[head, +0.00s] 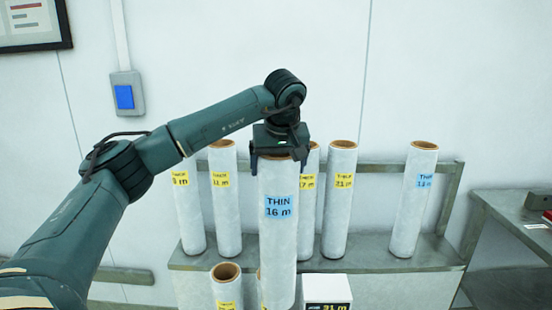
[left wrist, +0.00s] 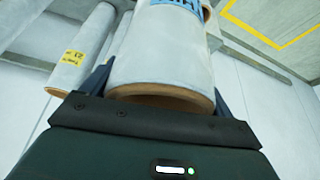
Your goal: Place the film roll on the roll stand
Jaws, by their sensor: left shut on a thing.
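My left gripper (head: 279,152) is shut on the top end of a white film roll (head: 279,240) with a blue label reading "THIN 16 m". The roll hangs upright in front of the roll stand (head: 375,261), a grey metal shelf with a back rail. In the left wrist view the held roll (left wrist: 165,50) sits between the two fingers of the gripper (left wrist: 160,85), its brown core rim close to the palm. My right gripper is not in view.
Several rolls with yellow labels, one marked 21 m (head: 340,200), stand on the stand. A blue-labelled roll (head: 413,200) stands at its right. A shorter-looking roll (head: 227,288) and a white sign marked 31 m (head: 328,289) are in front. A side table (head: 510,230) is at right.

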